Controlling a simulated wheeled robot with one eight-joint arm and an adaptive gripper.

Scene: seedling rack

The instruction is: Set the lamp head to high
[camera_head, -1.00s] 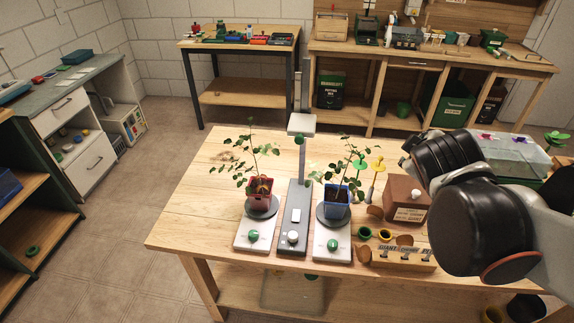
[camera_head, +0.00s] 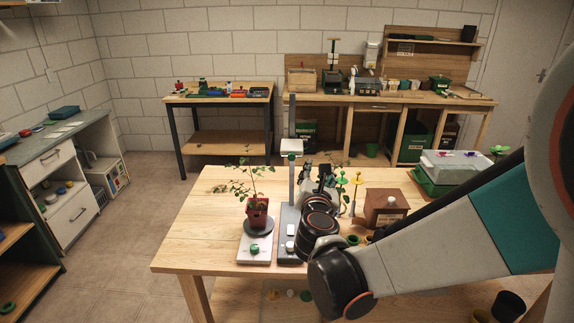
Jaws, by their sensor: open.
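The lamp stands on the wooden table, with a grey upright post (camera_head: 292,180) and a long dark grey base (camera_head: 284,258). The base carries a white round knob (camera_head: 290,246) and a small white plate. My gripper (camera_head: 318,172) is just right of the post, lower than the lamp head, small and partly hidden by my arm. It looks open and empty; I cannot tell whether it touches the post.
A red-potted seedling (camera_head: 258,208) stands on a white-based unit left of the lamp. My arm hides the blue-potted one. A brown box (camera_head: 385,207), yellow and green stakes (camera_head: 355,190) and a clear-lidded green tray (camera_head: 455,170) are to the right. The table's left side is clear.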

